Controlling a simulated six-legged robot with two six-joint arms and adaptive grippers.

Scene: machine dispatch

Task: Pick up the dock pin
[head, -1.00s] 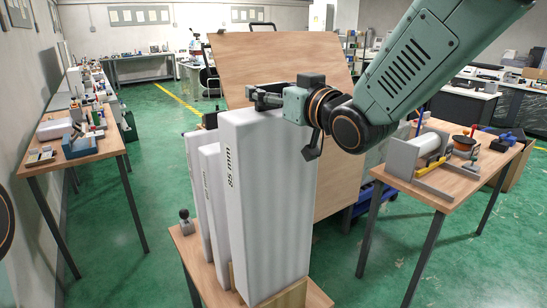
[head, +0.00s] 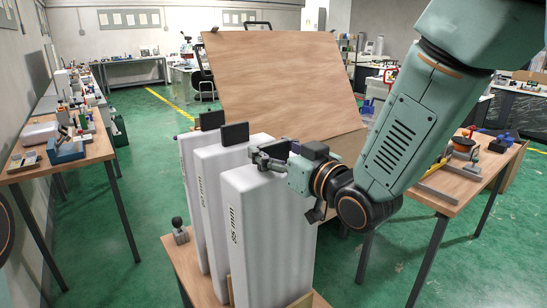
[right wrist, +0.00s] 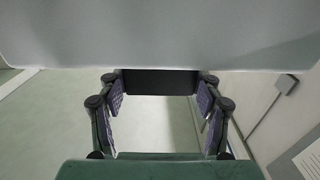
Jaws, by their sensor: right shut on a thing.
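I cannot tell for sure which thing is the dock pin; a small grey piece with a dark ball top (head: 180,230) stands on the wooden stand (head: 180,262). Three tall white blocks stand in a row there. The nearest block (head: 265,235) has a dark vertical marking with "mm". My right gripper (head: 262,160) is at its top. In the right wrist view, a black tab (right wrist: 160,82) lies between my right fingers, against a pale surface. The middle block (head: 212,190) and the far block (head: 187,165) each carry a black tab on top. My left gripper is out of view.
A large wooden board (head: 285,80) leans behind the blocks. A cluttered bench (head: 80,162) is at the left and another table (head: 455,190) is at the right, partly behind my right arm. Green floor is free between the left bench and the stand.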

